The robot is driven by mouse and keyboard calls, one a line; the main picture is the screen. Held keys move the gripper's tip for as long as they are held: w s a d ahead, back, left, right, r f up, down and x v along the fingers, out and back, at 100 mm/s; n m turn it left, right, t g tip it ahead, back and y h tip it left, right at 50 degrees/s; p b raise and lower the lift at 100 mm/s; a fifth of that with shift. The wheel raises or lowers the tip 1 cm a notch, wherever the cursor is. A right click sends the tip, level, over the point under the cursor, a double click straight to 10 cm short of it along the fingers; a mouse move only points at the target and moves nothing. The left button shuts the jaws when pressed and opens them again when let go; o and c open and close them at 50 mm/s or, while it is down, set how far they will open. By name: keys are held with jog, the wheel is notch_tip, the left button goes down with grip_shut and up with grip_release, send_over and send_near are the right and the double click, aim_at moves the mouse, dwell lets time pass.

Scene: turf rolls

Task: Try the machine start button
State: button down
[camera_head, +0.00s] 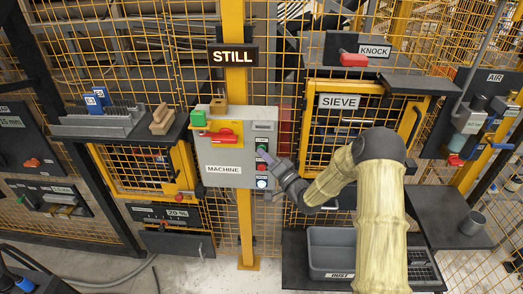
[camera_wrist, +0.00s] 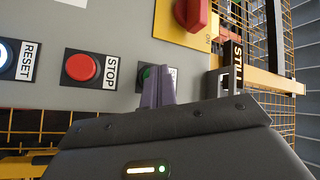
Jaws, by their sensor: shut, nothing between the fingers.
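The grey machine box (camera_head: 222,178) hangs on the yellow post and carries the MACHINE label. A column of buttons runs down its right side. The green start button (camera_wrist: 147,73) is largely hidden behind my gripper's fingers in the wrist view. My gripper (camera_head: 267,158) reaches the box from the right; it is shut and empty. In the wrist view my gripper's fingertips (camera_wrist: 156,72) are right in front of the green button. I cannot tell whether they touch it. The red STOP button (camera_wrist: 82,67) and the pale RESET button (camera_wrist: 5,55) are beside it, uncovered.
A red rotary handle (camera_head: 218,136) on a yellow plate sits left of the buttons, with a green block (camera_head: 198,118) and a brass padlock-like piece (camera_head: 218,109) nearby. The STILL sign (camera_head: 233,56) is above. A grey DUST bin (camera_head: 330,250) stands below my arm.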

jog(key=shift+s, duration=0.8)
jog(key=shift+s, duration=0.1)
jog(key=s, duration=0.4)
jog(key=shift+s+a+b, duration=0.1)
jog(key=shift+s+b, duration=0.25)
jog(key=shift+s, duration=0.05)
dwell(0.5)
jog(key=s+d+f+n+g+h+p, duration=0.1)
jog(key=s+d+n+g+h, duration=0.3)
jog(key=s+d+g+h, duration=0.6)
jog(key=s+d+r+g+h, duration=0.1)
jog(key=s+d+h, duration=0.1)
jog(key=s, duration=0.5)
jog(key=s+d+r+g+h, duration=0.1)
jog(key=s+d, duration=0.3)
jog(key=s, duration=0.4)
jog(key=shift+d+r+m+g+h+p, duration=0.15)
jog(key=shift+d+m+g+h+p, duration=0.15)
jog(key=shift+d+m+g+h, duration=0.1)
